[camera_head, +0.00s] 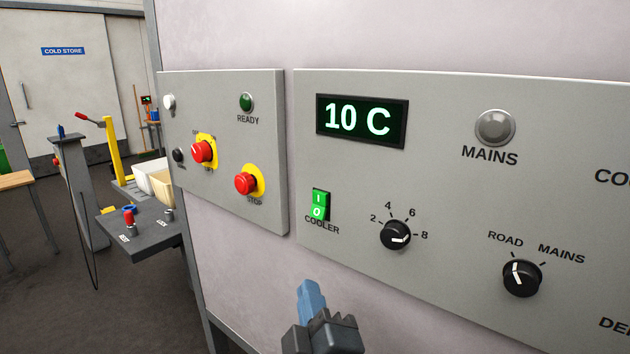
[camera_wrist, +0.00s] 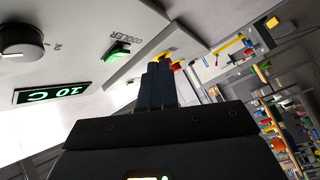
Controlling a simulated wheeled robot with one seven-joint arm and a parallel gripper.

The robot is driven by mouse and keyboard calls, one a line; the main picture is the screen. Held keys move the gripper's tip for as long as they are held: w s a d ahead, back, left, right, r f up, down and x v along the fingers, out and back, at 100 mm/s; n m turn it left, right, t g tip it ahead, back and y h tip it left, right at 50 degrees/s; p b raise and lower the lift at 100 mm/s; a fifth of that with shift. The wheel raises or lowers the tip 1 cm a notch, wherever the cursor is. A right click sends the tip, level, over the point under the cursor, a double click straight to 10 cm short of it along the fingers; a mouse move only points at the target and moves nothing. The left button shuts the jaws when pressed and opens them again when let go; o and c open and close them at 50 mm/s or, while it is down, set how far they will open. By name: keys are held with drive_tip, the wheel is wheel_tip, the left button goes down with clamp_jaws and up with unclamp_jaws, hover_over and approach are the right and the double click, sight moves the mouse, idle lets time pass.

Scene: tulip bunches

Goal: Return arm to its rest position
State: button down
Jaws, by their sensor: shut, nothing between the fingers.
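My gripper (camera_head: 311,298) is at the bottom middle of the head view, in front of the wall with the control panels. Its blue fingers are shut with nothing between them. It is below the green cooler switch (camera_head: 320,205) and apart from it. In the wrist view the shut fingers (camera_wrist: 157,80) point up the picture, with the cooler switch (camera_wrist: 116,53) to their left and the display (camera_wrist: 52,93) further left. Most of my arm is out of view.
The right panel (camera_head: 450,110) carries a display reading 10 C (camera_head: 361,121), a numbered dial (camera_head: 395,235) and a ROAD/MAINS knob (camera_head: 522,278). The left panel (camera_head: 225,120) has a red stop button (camera_head: 246,183). A grey bench (camera_head: 150,235) stands left; open floor (camera_head: 60,320) lies before it.

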drive_tip(key=s+d+f+m+g, duration=0.1)
drive_tip(key=s+d+f+m, duration=0.1)
drive_tip(key=s+d+f, duration=0.35)
drive_tip(key=s+d+f+m+g, duration=0.1)
drive_tip(key=s+d+f+m, duration=0.15)
drive_tip(key=s, duration=0.55)
drive_tip(key=s+d+f+m+g, duration=0.1)
drive_tip(key=s+d+f, duration=0.4)
drive_tip(key=s, duration=0.2)
drive_tip(key=s+d+r+m+h, duration=0.1)
drive_tip(key=s+d+m, duration=0.3)
drive_tip(key=s, duration=0.6)
drive_tip(key=s+d+r+m+g+h, duration=0.1)
drive_tip(key=s+d+r+m, duration=0.3)
drive_tip(key=s, duration=0.6)
drive_tip(key=shift+d+h, duration=0.55)
drive_tip(key=shift+h, duration=0.15)
drive_tip(key=c, duration=1.9)
unclamp_jaws()
drive_tip(key=shift+r, duration=0.1)
